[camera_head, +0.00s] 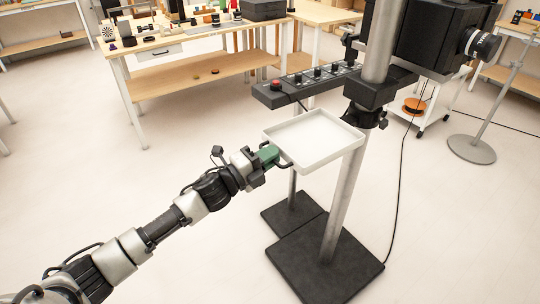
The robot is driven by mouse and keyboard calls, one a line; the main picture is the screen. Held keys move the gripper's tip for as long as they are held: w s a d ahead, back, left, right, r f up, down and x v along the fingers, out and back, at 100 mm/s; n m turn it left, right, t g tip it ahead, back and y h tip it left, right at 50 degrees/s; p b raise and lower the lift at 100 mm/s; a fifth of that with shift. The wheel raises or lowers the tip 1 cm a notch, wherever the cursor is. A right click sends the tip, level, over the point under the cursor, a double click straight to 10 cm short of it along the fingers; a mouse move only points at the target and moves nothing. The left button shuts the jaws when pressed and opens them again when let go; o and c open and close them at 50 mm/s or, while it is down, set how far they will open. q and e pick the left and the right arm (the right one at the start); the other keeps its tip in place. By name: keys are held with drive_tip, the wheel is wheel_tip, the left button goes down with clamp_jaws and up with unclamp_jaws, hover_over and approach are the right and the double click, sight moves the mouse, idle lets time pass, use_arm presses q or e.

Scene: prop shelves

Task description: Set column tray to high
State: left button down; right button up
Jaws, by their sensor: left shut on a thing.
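The white column tray (318,139) is a shallow square tray beside the grey metal column (343,190). It sits below the black control bar with knobs. A green handle (269,153) is at the tray's left side. My left gripper (262,161) reaches in from the lower left and is shut on the green handle. The fingertips are partly hidden against the handle and a dark bracket. My right gripper is not in view.
A black control bar (305,82) with a red button and several knobs stands above the tray. A black camera-like device (440,37) is on the column. Dark base plates (325,263) lie on the floor.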

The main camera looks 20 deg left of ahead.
use_arm(q)
drive_tip(key=shift+w+r, duration=0.1)
drive_tip(key=shift+r, duration=0.4)
drive_tip(key=c, duration=1.3)
unclamp_jaws()
drive_tip(key=shift+c, duration=0.2)
drive_tip(key=shift+o, duration=0.6)
drive_tip(key=shift+f, duration=0.15)
drive_tip(key=shift+f, duration=0.1)
drive_tip(key=b+v, duration=0.1)
drive_tip(key=v, duration=1)
drive_tip(key=shift+b, duration=0.4)
